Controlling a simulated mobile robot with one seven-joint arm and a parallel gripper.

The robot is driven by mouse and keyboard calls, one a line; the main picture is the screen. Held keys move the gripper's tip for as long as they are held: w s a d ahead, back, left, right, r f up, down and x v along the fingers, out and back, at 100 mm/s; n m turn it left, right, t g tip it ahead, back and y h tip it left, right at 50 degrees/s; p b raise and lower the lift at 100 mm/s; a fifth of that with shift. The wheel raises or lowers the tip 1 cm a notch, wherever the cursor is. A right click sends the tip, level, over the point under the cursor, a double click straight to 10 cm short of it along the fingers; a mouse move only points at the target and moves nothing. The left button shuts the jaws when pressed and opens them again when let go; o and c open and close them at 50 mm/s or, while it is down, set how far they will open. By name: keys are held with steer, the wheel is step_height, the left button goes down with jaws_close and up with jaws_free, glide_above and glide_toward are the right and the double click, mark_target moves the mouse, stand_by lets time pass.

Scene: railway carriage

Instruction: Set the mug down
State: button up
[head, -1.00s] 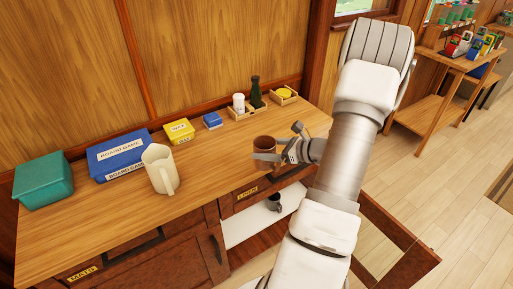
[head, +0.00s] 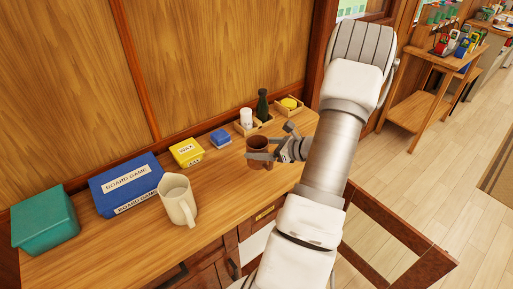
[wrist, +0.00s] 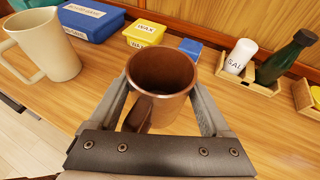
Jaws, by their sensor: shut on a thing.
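A brown mug (head: 259,156) is upright between the fingers of my gripper (head: 262,156), over the right part of the wooden counter (head: 130,245). In the wrist view the mug (wrist: 160,78) is empty inside, with its handle toward the gripper palm. My gripper (wrist: 158,108) is shut on it, one finger on each side. The mug is very near the counter top; I cannot tell whether its base touches.
A cream pitcher (head: 177,200), blue board game box (head: 126,185) and teal box (head: 44,222) stand left. A yellow wax box (head: 187,152), small blue box (head: 220,138), and crates with a salt shaker (head: 246,118) and green bottle (head: 262,105) line the back. Counter in front is clear.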

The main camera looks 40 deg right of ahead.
mark_target(257, 162)
steer(key=shift+w, duration=0.35)
stand_by(0.3)
step_height(257, 162, down, 6)
steer(key=b, duration=0.6)
steer(key=shift+f, duration=0.2)
steer(key=shift+f, duration=0.2)
steer(key=o, duration=1.5)
steer(key=v, duration=1.7)
steer(key=shift+s+d+f, duration=0.1)
steer(key=shift+s, duration=0.2)
